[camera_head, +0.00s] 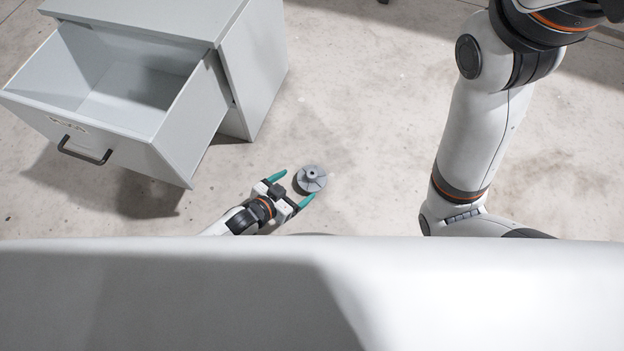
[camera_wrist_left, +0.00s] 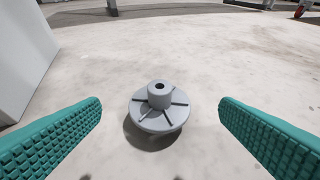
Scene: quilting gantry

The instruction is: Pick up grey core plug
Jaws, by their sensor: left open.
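The grey core plug (camera_head: 312,179) is a round slotted disc with a short hub and a hole in its top. It rests on the pale concrete floor, hub up. In the left wrist view the core plug (camera_wrist_left: 158,107) sits between and beyond the two teal fingers. My left gripper (camera_head: 293,188) is open, with its fingertips close to the plug's near side, one towards each side. The left wrist view also shows the gripper's spread fingers (camera_wrist_left: 160,118); neither touches the plug there. My right arm is at the right of the head view; its gripper is out of sight.
A grey cabinet (camera_head: 255,75) stands at the upper left with its drawer (camera_head: 160,125) pulled out and empty where visible. The floor (camera_head: 370,110) right of the plug is clear. My white body covers the bottom of the head view.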

